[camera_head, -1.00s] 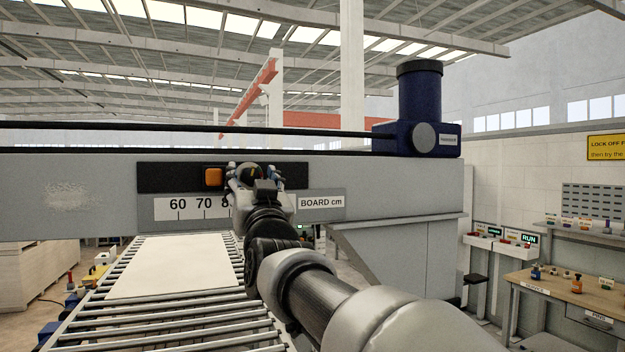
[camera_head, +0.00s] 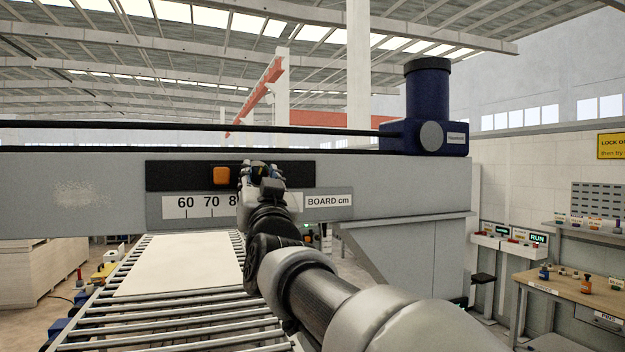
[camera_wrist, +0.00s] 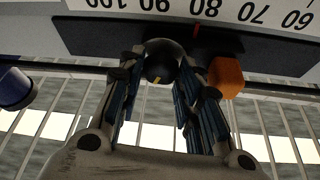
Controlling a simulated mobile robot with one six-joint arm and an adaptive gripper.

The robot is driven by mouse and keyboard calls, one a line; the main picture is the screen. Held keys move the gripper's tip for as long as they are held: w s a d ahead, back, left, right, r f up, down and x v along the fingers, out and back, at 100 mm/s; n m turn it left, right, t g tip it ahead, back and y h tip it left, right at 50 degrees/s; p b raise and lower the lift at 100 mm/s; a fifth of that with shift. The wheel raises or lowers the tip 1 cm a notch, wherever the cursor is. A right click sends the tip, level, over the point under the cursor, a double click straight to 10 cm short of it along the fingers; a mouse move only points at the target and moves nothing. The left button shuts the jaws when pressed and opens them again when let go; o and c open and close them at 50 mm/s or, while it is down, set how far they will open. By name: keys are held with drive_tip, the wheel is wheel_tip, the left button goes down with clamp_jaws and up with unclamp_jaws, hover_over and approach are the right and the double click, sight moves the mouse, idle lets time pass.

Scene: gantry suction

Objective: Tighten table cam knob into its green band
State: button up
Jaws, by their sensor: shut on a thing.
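A round black knob (camera_wrist: 163,60) with a short yellow-orange mark stands at the dark rail in the wrist view, which looks upside down. My gripper (camera_wrist: 160,80) has its blue-padded fingers on both sides of it and is shut on it. In the head view my gripper (camera_head: 263,172) is at the black rail strip (camera_head: 180,176) on the grey beam, and it mostly hides the knob. I cannot make out a green band in either view.
An orange block (camera_wrist: 226,76) sits close beside my fingers on the rail; it also shows in the head view (camera_head: 221,175). A white number scale (camera_head: 200,206) runs below. A pale board (camera_head: 180,262) lies on rollers beneath. A blue motor (camera_head: 428,105) stands on the beam.

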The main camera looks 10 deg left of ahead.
drive_tip(key=m, duration=0.1)
drive_tip(key=m+h+p, duration=0.1)
drive_tip(key=m, duration=0.1)
drive_tip(key=m+h+p, duration=0.1)
drive_tip(key=shift+a+r, duration=0.15)
drive_tip(key=shift+r, duration=0.1)
drive_tip(key=shift+f+m+h+p, duration=0.1)
drive_tip(key=shift+m+h+p, duration=0.3)
drive_tip(key=shift+m, duration=0.6)
drive_tip(key=shift+t, duration=0.3)
drive_tip(key=o, duration=1.1)
drive_tip(key=shift+s+f, duration=0.1)
drive_tip(key=shift+s, duration=0.05)
drive_tip(key=v, duration=1.2)
